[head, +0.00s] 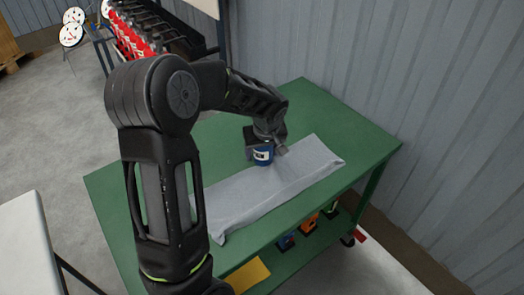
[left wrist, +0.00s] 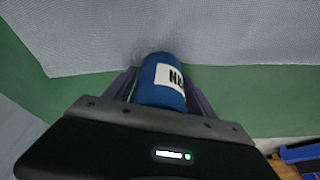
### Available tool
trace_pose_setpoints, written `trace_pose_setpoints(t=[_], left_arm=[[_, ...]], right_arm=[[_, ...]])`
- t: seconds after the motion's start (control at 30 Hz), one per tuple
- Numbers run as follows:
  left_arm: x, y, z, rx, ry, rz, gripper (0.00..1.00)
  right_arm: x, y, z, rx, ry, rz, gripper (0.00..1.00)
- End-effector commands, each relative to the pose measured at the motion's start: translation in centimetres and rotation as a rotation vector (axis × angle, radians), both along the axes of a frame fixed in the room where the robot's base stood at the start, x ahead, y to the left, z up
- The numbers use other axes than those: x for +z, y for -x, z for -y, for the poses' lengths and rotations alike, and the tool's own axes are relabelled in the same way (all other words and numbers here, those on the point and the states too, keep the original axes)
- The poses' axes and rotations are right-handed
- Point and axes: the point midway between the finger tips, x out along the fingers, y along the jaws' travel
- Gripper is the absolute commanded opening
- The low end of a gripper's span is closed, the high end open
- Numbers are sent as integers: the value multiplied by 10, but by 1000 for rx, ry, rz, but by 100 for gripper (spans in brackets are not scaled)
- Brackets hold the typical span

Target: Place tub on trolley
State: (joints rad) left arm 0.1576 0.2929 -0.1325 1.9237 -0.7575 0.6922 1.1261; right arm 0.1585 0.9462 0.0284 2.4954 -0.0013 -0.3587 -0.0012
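The tub (head: 263,155) is a small blue cylinder with a white label. It is at the back edge of a grey cloth on the green trolley top (head: 340,120). In the left wrist view the tub (left wrist: 162,80) is between the two fingers of my left gripper (left wrist: 161,88), which appear to touch its sides. In the head view my left gripper (head: 265,143) hides the tub's upper part. I cannot tell whether the tub's base touches the surface. My right gripper is not in view.
The grey cloth (head: 245,190) lies along the trolley top. A lower shelf holds orange (head: 308,224) and blue (head: 286,242) items and a yellow piece (head: 247,275). A corrugated wall (head: 420,90) stands close behind. Red extinguishers (head: 130,38) are at the back left; a white table (head: 28,245) is front left.

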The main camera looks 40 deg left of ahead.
Motion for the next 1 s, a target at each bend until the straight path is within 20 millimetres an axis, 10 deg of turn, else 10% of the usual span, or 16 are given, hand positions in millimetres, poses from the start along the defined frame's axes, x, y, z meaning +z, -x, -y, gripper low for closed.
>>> trace_pose_setpoints(t=[0.53, 1.0], left_arm=[[10, 6, 4, -3, 7, -19, 73], [105, 21, 26, -3, 2, -7, 73]], right_arm=[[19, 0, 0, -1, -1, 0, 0], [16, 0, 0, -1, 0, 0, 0]])
